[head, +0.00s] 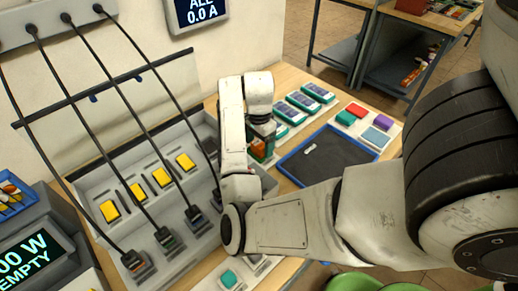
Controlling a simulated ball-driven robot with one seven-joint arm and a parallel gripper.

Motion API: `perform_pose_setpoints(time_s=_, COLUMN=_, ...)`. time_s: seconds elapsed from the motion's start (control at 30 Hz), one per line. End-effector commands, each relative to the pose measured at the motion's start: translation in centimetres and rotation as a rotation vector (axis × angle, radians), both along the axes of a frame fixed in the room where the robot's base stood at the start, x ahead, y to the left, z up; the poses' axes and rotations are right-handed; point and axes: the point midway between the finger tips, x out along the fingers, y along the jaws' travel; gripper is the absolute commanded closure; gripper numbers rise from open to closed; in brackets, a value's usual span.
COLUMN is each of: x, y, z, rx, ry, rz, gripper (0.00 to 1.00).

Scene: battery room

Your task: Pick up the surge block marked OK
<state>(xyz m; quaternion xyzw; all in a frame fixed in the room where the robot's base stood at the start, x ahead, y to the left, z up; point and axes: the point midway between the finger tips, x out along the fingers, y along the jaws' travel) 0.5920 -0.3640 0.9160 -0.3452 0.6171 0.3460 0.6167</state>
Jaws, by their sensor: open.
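A row of teal blocks with dark faces and pale labels (302,101) lies on the wooden bench behind the tray. Their markings are too small to read, so I cannot tell which one is marked OK. My gripper (262,137) points down at the left end of this row, mostly hidden by my own arm. It is open. An orange and green block (260,149) shows just below it; I cannot tell whether the fingers are around it or touching it.
On the left is a grey charging panel (135,168) with yellow buttons and black cables.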

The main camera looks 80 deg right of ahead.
Motion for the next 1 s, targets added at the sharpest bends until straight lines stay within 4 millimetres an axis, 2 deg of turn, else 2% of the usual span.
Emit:
perform_pose_setpoints(time_s=0.27, x=0.04, y=0.0, z=-0.36, rx=-0.001, ry=-0.001, rz=0.0, gripper=0.19)
perform_pose_setpoints(time_s=0.87, x=0.02, y=0.0, z=-0.33, rx=-0.001, ry=-0.001, rz=0.0, gripper=0.76)
perform_pose_setpoints(time_s=1.0, x=0.03, y=-0.01, z=-0.31, rx=-0.001, ry=-0.001, rz=0.0, gripper=0.78)
